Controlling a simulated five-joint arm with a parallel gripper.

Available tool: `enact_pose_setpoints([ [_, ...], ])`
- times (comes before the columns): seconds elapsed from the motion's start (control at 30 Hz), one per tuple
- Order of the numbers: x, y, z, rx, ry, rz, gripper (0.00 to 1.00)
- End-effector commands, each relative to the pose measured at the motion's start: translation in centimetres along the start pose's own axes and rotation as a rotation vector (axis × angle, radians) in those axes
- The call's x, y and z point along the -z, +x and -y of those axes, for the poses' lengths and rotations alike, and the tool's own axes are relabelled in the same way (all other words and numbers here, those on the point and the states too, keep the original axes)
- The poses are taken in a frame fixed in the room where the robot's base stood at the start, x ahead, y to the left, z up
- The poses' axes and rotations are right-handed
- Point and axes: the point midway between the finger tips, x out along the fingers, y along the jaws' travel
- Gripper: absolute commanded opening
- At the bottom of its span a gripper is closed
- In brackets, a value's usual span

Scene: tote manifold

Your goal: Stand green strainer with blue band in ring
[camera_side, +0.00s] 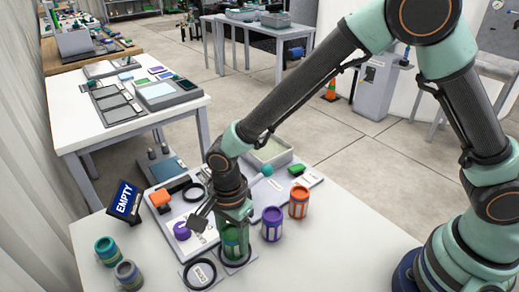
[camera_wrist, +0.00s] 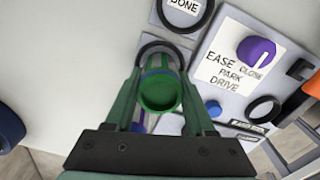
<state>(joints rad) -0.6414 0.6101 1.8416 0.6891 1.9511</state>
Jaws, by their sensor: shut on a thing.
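The green strainer (camera_side: 236,241) is upright between the fingers of my gripper (camera_side: 235,222), low over a plate at the front of the board. In the wrist view the strainer (camera_wrist: 160,92) shows its round green end, with a little blue beside it, and my gripper (camera_wrist: 160,105) is shut on it. A black ring (camera_wrist: 158,44) arcs behind the strainer; in the side view the ring (camera_side: 220,258) shows around its foot. I cannot tell whether the strainer's bottom rests on the plate. The fingers hide part of its side.
An empty black ring (camera_side: 200,273) lies beside it on a labelled plate. A purple can (camera_side: 272,224) and orange can (camera_side: 299,202) stand to the right. A teal can (camera_side: 107,250) and grey can (camera_side: 128,274) stand left, near an EMPTY sign (camera_side: 125,201). A purple knob (camera_side: 182,230) is close behind.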

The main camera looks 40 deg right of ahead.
Motion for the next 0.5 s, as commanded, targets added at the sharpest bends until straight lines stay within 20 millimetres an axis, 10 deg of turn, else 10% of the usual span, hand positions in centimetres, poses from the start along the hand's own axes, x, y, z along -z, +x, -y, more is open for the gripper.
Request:
enact_pose_setpoints([
  [0.23,0.0,0.03,0.01,0.0,0.0,0.0,0.0],
  [0.27,0.0,0.03,0.01,0.0,0.0,0.0,0.62],
  [0.33,0.0,0.02,0.01,0.0,0.0,0.0,0.89],
  [0.5,0.0,0.02,0.0,0.0,0.0,0.0,0.9],
])
